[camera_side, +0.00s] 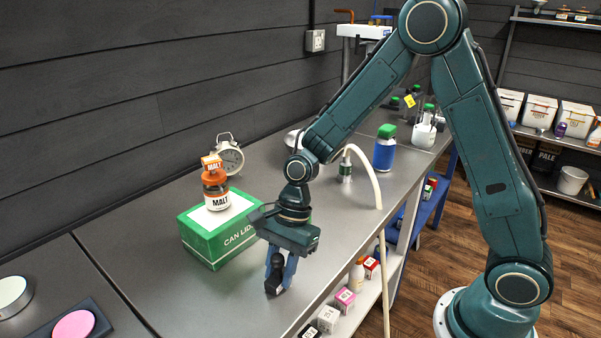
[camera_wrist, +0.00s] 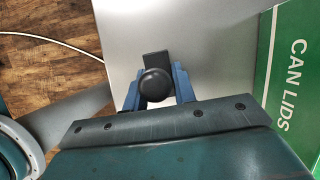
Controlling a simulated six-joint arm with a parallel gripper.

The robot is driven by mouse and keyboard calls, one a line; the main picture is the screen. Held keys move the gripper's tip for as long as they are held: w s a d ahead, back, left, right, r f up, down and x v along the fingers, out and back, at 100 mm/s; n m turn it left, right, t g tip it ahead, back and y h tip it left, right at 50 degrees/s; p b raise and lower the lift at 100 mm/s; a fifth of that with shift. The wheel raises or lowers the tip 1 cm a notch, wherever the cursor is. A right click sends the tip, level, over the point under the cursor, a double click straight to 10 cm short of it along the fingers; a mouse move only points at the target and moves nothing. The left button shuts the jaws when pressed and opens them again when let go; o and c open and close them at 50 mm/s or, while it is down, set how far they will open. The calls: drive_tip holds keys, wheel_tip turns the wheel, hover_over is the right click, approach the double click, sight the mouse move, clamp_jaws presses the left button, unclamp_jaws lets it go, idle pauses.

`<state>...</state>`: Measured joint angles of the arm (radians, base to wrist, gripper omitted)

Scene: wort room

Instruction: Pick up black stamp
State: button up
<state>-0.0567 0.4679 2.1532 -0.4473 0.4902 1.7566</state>
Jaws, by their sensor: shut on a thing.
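The black stamp (camera_wrist: 155,84) has a round knob on top and a dark rectangular base. It shows between the two blue fingers of my gripper (camera_wrist: 158,87) in the wrist view. In the side view my gripper (camera_side: 279,272) points down at the bench, shut on the stamp (camera_side: 272,285). The stamp is partly hidden by the fingers there. It is low, at or just above the bench top; I cannot tell if it touches.
A green CAN LIDS box (camera_side: 222,228) stands close to my gripper, with a malt jar (camera_side: 214,190) on it. A pale hose (camera_side: 366,170) hangs over the bench's front edge. A blue bottle with a green cap (camera_side: 385,150) stands farther back.

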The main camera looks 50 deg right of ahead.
sight(279, 255)
drive_tip(key=shift+r, duration=0.1)
drive_tip(key=shift+r, duration=4.95)
drive_tip(key=shift+d, duration=0.1)
